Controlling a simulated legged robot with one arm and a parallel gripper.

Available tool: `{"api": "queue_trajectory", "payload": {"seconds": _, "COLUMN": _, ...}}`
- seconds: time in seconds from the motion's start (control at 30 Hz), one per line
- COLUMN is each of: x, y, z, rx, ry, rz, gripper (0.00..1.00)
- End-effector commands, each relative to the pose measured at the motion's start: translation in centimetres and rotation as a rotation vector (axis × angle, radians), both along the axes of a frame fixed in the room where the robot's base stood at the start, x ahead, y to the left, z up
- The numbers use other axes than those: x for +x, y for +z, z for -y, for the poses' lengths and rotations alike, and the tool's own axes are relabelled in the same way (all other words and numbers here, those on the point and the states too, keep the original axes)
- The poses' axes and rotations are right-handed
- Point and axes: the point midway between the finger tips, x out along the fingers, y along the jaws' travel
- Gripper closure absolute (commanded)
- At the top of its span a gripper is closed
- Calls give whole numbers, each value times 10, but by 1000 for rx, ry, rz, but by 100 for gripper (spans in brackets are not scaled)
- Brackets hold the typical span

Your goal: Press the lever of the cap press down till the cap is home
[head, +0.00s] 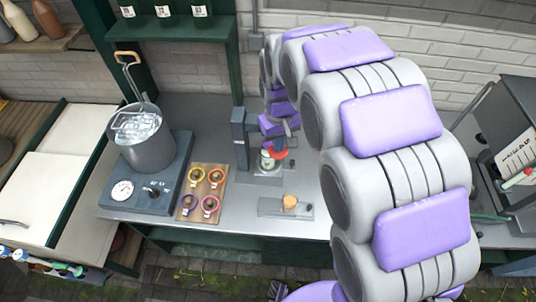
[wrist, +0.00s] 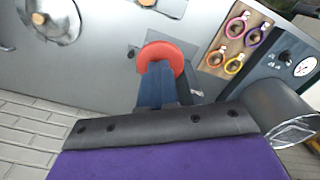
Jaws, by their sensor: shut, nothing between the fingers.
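The cap press stands on the grey bench, with a dark slate column (head: 240,138) and a red round pad (head: 280,154) at its lever. A small pale bottle with some green (head: 267,160) stands under it, partly hidden; its cap cannot be made out. My gripper (head: 278,142) is shut and empty, pointing down just above the red pad. In the wrist view the red pad (wrist: 176,50) lies right at the tips of my shut blue fingers (wrist: 155,72). I cannot tell whether they touch it.
A pot (head: 147,145) sits on a scale-like base (head: 125,205) to the left. A wooden board (head: 204,191) holds several coloured rings. A small plate (head: 272,208) with a cork-like piece (head: 290,202) lies in front. A dark machine (head: 510,120) stands at right.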

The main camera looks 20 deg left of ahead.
Motion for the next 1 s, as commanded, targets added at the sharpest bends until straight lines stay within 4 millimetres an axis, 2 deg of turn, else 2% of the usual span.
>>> {"api": "queue_trajectory", "payload": {"seconds": 0.47, "x": -1, "y": 8, "z": 0, "rx": 1, "ry": 0, "rz": 1, "gripper": 100}}
{"api": "queue_trajectory", "payload": {"seconds": 1.0, "x": 1, "y": 55, "z": -1, "rx": 2, "ry": 0, "rz": 4, "gripper": 100}}
